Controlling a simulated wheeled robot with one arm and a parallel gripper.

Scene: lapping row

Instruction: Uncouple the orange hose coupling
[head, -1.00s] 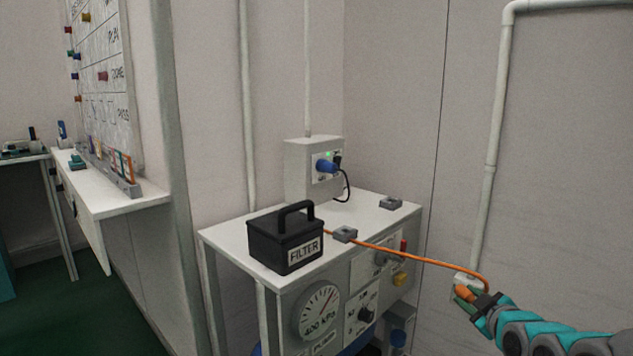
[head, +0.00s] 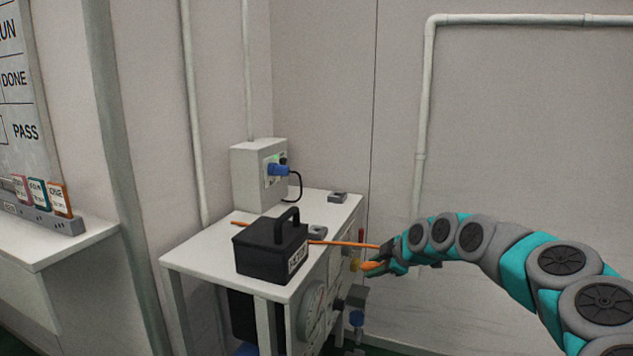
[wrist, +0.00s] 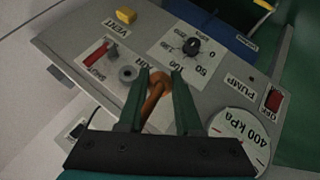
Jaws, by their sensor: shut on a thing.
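My gripper (head: 384,262) is at the right end of the white-topped cart, close to its front panel. It is shut on the orange hose coupling (head: 372,266), whose tip sticks out toward the panel. In the wrist view the coupling (wrist: 158,80) lies between the two green fingers (wrist: 160,100). The orange hose (head: 345,244) runs from behind the black filter box across the cart top to my gripper. I cannot tell whether the coupling touches the panel.
The black filter box (head: 270,250) stands on the cart top (head: 190,262). In the wrist view, a grey round port (wrist: 128,74), a red-handled switch (wrist: 97,55), a yellow knob (wrist: 126,15) and a black dial (wrist: 191,46) are on the panel. A pipe (head: 420,150) runs along the wall.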

